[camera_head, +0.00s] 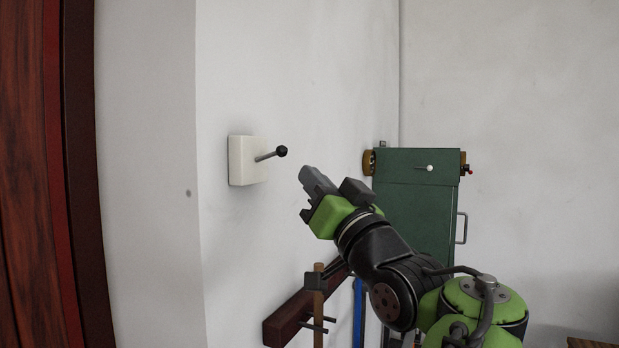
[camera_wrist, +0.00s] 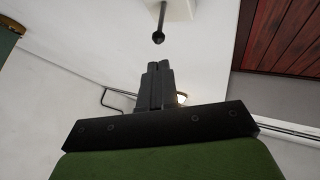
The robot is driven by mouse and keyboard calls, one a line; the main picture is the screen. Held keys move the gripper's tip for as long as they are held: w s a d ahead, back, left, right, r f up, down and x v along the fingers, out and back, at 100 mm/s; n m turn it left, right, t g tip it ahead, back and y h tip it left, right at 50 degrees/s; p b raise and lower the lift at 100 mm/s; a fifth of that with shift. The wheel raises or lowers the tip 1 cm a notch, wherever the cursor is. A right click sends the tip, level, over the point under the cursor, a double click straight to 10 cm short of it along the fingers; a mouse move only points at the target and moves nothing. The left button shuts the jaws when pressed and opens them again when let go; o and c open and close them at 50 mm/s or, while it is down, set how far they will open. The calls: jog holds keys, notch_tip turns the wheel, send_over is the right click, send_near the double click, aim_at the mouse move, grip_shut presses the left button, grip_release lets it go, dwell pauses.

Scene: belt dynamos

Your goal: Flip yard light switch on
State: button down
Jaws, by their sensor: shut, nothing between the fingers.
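The light switch is a white box (camera_head: 242,160) on the white wall, with a metal lever ending in a black ball (camera_head: 281,151). The lever sticks out to the right and slightly up in the head view. My gripper (camera_head: 305,172) is just right of and a little below the ball, apart from it. In the wrist view the black ball (camera_wrist: 158,37) and the white box (camera_wrist: 180,8) are beyond the tips of my gripper (camera_wrist: 158,66). The two fingers are together with nothing between them.
A green cabinet (camera_head: 415,205) with a white knob and a side handle stands behind my arm. A dark wooden rack (camera_head: 285,322) with tools is on the wall below. A reddish wooden door (camera_head: 25,180) is at far left. The wall around the switch is clear.

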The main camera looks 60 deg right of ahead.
jog(key=b+v, duration=0.1)
jog(key=v, duration=0.5)
jog(key=shift+s+a, duration=0.2)
jog(key=shift+s, duration=0.2)
